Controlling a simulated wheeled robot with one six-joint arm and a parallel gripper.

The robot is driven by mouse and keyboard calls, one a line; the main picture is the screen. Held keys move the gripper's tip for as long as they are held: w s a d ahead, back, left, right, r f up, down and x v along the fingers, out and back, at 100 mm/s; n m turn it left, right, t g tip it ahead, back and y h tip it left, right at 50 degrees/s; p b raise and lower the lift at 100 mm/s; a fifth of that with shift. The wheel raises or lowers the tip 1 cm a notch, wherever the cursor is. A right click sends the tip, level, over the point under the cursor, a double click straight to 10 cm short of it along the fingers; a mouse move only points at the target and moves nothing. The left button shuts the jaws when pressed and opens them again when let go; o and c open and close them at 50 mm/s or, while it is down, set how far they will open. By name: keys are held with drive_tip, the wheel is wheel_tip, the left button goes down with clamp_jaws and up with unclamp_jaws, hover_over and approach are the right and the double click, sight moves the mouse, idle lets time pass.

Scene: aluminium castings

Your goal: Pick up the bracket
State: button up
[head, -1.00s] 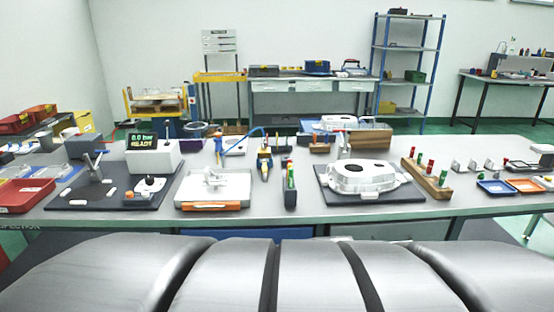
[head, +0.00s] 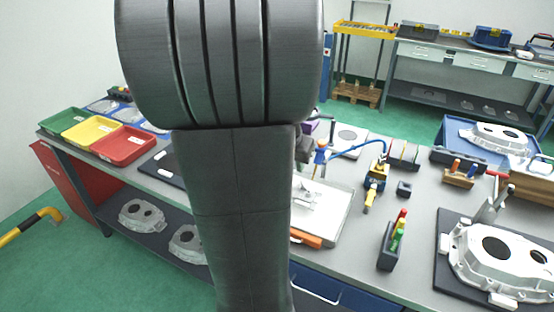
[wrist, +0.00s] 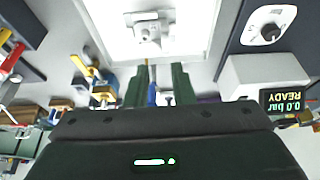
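A light grey metal bracket (head: 306,197) lies on a white tray (head: 338,213) with an orange handle in the head view. My arm covers the tray's left part. In the wrist view the bracket (wrist: 150,32) is at the top, on the white tray (wrist: 103,20). My gripper (wrist: 159,75) shows there as two dark green fingers, apart with an empty-looking gap between them. The fingertips point towards the bracket and appear clear of it. In the head view my gripper cannot be made out behind my arm.
A dark holder with coloured pegs (head: 389,246) stands right of the tray. A large casting (head: 504,262) lies on a dark mat at the right. In the wrist view a white box with a READY display (wrist: 262,82) stands right of the gripper. Green, yellow and red bins (head: 123,147) are at left.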

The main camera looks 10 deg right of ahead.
approach(305, 190)
drive_tip(key=shift+w+a+f, duration=0.1)
drive_tip(key=shift+w+f, duration=0.35)
drive_tip(key=shift+f, duration=0.5)
drive_tip(key=shift+w+a+f, duration=0.1)
drive_tip(key=shift+w+f, duration=0.35)
drive_tip(key=shift+f, duration=0.5)
drive_tip(key=shift+w+a+f, duration=0.1)
drive_tip(key=shift+w+f, duration=0.4)
drive_tip(key=shift+f, duration=0.45)
clamp_jaws()
